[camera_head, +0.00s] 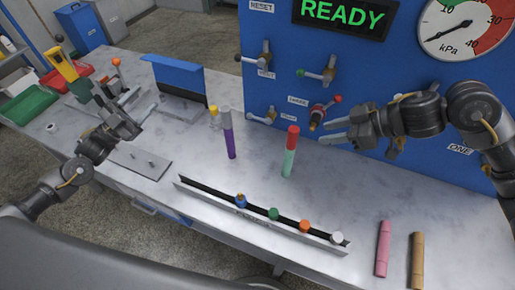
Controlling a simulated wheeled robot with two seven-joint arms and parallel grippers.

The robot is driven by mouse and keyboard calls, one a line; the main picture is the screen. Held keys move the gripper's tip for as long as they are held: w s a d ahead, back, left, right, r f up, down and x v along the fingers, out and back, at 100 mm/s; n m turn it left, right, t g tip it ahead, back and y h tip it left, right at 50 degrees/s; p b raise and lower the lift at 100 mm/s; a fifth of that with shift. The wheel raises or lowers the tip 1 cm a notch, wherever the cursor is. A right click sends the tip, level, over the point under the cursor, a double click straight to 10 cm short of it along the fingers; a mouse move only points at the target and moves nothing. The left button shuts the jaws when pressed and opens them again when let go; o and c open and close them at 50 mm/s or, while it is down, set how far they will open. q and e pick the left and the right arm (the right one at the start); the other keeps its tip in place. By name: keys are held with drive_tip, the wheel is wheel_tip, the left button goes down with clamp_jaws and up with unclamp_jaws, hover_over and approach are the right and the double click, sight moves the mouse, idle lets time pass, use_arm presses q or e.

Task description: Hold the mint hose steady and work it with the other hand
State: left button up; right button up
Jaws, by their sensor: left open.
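The mint hose (289,164) is upright near the middle of the bench, with a red upper part (293,138). My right gripper (325,133) is just right of the red part, its fingers apart and pointing left, with nothing seen between them. My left gripper (146,118) is open and empty over the left part of the bench, well away from the mint hose.
A rail (297,236) with coloured knobs lies along the front. Pink (383,248) and tan (417,260) hoses lie at the right. The blue panel (370,75) behind carries valves (319,112) and a gauge (466,25). A grey plate (140,161) lies at left.

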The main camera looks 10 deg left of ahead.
sight(289, 156)
use_arm(q)
drive_tip(key=s+d+f+n+g+h, duration=0.1)
drive_tip(key=s+d+f+g+h, duration=0.15)
drive_tip(key=d, duration=0.85)
drive_tip(key=s+d+f+g+h, duration=0.15)
drive_tip(key=d+h, duration=0.25)
drive_tip(key=d, duration=0.6)
drive_tip(key=w+d+f+g+y, duration=0.1)
drive_tip(key=d+f+g, duration=0.1)
drive_tip(key=d+f, duration=0.2)
drive_tip(key=w+d+f+g+y, duration=0.2)
drive_tip(key=d+f, duration=0.2)
drive_tip(key=d, duration=0.6)
drive_tip(key=w+d+f+g+y, duration=0.1)
drive_tip(key=w+d+f+g, duration=0.1)
drive_tip(key=d, duration=0.5)
drive_tip(key=shift+w+d+f+g, duration=0.15)
drive_tip(key=shift+f+g, duration=0.1)
drive_tip(key=shift+f, duration=0.2)
drive_tip(key=shift+d+f+g, duration=0.1)
drive_tip(key=shift+f+g, duration=0.15)
drive_tip(key=shift+f, duration=0.2)
drive_tip(key=shift+n+y, duration=0.25)
drive_tip(key=shift+n, duration=0.05)
